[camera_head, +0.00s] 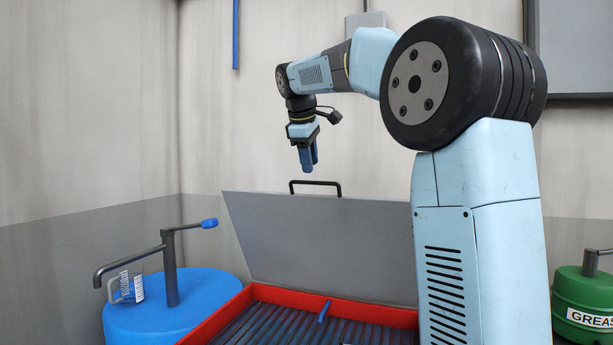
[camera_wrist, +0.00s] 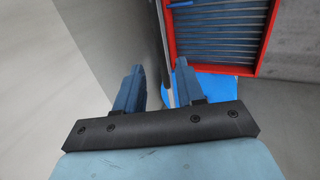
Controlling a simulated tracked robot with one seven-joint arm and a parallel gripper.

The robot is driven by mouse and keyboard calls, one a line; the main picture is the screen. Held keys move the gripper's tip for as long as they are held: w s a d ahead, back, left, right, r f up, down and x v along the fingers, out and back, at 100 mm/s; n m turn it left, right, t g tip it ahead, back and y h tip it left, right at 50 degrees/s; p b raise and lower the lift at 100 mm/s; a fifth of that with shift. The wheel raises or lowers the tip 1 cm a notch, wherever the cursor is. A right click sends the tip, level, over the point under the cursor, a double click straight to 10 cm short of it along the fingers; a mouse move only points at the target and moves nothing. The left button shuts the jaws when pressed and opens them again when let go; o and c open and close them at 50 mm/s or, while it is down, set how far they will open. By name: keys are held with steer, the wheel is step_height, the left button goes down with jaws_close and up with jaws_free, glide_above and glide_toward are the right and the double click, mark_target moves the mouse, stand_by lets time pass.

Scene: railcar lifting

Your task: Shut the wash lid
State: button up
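The wash lid (camera_head: 325,245) is a grey panel that stands raised, tilted back, at the rear of the red wash basin (camera_head: 224,318). A black handle (camera_head: 315,183) is on its upper edge. My gripper (camera_head: 309,165) hangs above the handle, pointing down, apart from it. In the wrist view, my gripper's two blue fingers (camera_wrist: 156,84) are apart with nothing seen between them. The lid shows there as a grey face (camera_wrist: 105,45) beside the fingers, and the red basin rim (camera_wrist: 170,40) lies beyond. My arm hides the basin's right side in the head view.
A blue drum (camera_head: 165,305) with a pump spout stands left of the basin. A green grease drum (camera_head: 580,310) stands at the far right. A small blue object (camera_head: 324,311) rises from the basin's slatted tray.

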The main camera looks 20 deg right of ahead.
mark_target(313, 181)
steer(key=shift+x, duration=2.4)
steer(key=shift+c, duration=0.2)
jaws_close()
